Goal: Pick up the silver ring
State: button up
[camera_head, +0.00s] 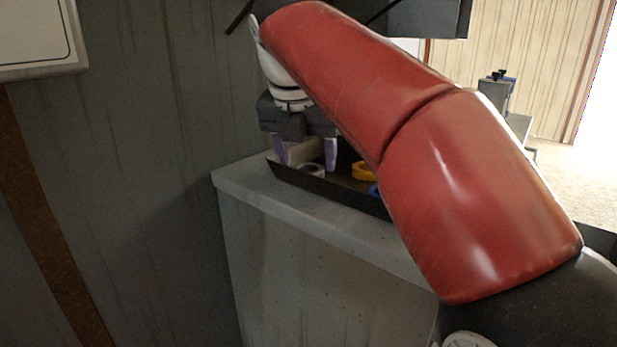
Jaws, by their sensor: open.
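A silver ring (313,170) lies in a dark shallow tray (325,190) on top of a grey cabinet, near the tray's left end. My gripper (306,163) is over the left part of the tray, pointing down, with its two purple fingers apart. The silver ring shows between and slightly below the fingertips, partly covered by the right finger. I cannot tell whether the fingers are around it or above it. Nothing is seen held. My red arm hides the right part of the tray.
A yellow ring (363,172) and a blue ring (374,190) lie in the tray to the right, the blue one mostly hidden by my arm. The grey cabinet (300,225) has a bare front ledge. A dark wall (130,170) stands close on the left.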

jog(key=shift+w+f, duration=0.2)
jog(key=shift+f, duration=0.5)
jog(key=c, duration=0.8)
jog(key=shift+o, duration=0.2)
jog(key=shift+d+r, duration=0.1)
